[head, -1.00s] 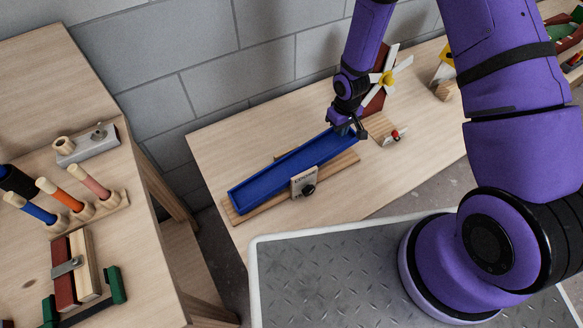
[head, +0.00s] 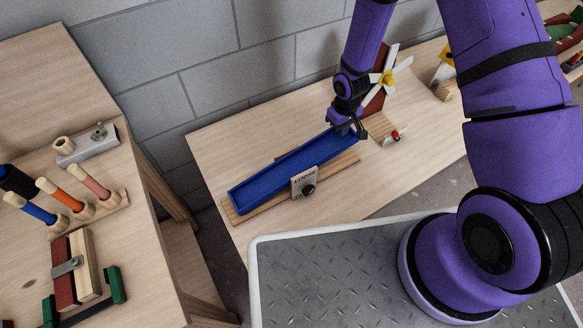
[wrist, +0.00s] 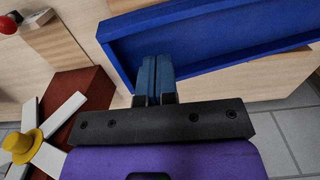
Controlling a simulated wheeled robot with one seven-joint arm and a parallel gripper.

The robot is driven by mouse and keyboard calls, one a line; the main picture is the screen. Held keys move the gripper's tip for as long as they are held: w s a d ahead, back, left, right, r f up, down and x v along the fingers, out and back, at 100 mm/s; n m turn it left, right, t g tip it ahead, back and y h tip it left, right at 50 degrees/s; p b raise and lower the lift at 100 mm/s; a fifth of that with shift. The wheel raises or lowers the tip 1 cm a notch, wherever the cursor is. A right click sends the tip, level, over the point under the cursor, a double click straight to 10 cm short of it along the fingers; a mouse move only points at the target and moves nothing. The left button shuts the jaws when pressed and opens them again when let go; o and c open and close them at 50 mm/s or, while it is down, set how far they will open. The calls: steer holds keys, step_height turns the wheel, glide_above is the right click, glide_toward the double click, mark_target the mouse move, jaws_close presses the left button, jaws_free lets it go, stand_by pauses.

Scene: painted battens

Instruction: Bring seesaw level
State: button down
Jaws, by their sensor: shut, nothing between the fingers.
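The seesaw is a long blue trough (head: 285,168) on a wooden base plank (head: 338,168), held at mid-length by a pale bracket with a black knob (head: 309,190). The bracket bears small lettering, which seems to read "LOOSE". I cannot tell its exact tilt from these views. My gripper (head: 357,134) is shut and empty, at the right end of the trough. In the wrist view the closed fingers (wrist: 156,66) overlap the edge of the blue trough (wrist: 220,40). They look on or just above it; contact is hard to judge.
A pinwheel with a yellow hub (head: 387,78) on a red-brown board stands close behind my gripper. A wooden block with a red knob (head: 395,135) lies to its right. A left bench holds coloured pegs (head: 62,197) and clamps. Bare table lies in front of the seesaw.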

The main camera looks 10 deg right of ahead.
mark_target(339, 139)
steer(key=shift+f, duration=2.75)
stand_by(0.6)
steer(key=shift+r, duration=0.15)
step_height(339, 139, up, 12)
stand_by(2.1)
stand_by(0.5)
